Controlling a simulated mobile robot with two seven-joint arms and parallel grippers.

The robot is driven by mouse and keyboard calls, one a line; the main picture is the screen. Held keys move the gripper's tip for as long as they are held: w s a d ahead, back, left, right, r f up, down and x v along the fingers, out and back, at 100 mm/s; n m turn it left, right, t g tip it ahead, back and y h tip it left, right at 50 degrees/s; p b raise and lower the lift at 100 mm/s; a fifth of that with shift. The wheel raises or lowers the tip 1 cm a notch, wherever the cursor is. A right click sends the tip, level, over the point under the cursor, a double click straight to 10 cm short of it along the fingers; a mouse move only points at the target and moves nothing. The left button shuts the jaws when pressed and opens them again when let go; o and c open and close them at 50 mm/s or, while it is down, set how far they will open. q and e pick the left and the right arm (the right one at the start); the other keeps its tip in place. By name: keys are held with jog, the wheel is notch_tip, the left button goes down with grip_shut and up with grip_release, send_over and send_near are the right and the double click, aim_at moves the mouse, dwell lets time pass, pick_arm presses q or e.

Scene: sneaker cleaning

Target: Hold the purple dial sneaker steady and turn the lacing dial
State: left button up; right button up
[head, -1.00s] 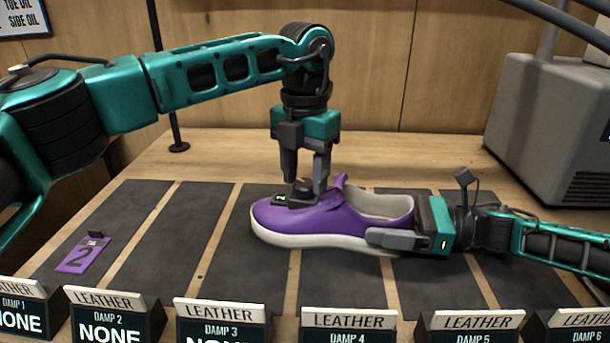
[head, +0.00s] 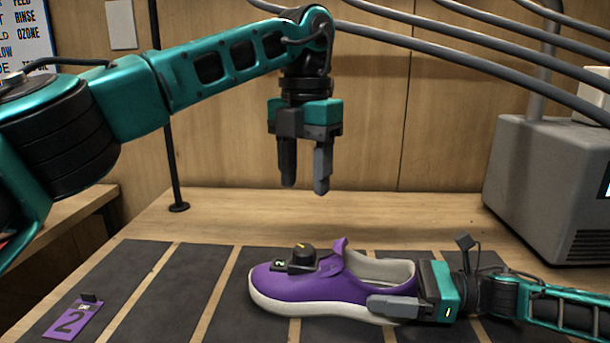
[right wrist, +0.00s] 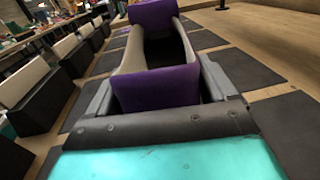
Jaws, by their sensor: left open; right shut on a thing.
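The purple sneaker (head: 320,289) with a white sole stands upright on the dark mats, its toe to the left. A black lacing dial (head: 303,256) with a yellow mark sits on top of its front part, beside a small green display (head: 279,264). My left gripper (head: 304,190) is open and empty, pointing down, well above the dial and apart from it. My right gripper (head: 395,304) is shut on the heel end of the sneaker from the right. The right wrist view shows the purple heel (right wrist: 157,88) between its two fingers.
A purple tag with a 2 (head: 72,321) lies on the mat at the left. A grey machine (head: 545,180) stands at the back right, with grey hoses (head: 450,50) overhead. A thin black post (head: 170,150) stands behind. The bench behind the sneaker is clear.

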jog(key=o, duration=1.1)
jog(key=shift+s+d, duration=0.15)
jog(key=shift+d, duration=1.1)
jog(key=shift+s+d, duration=0.2)
jog(key=shift+d, duration=1)
jog(key=shift+s+d, duration=0.15)
jog(key=shift+d, duration=1.1)
jog(key=shift+r, duration=0.1)
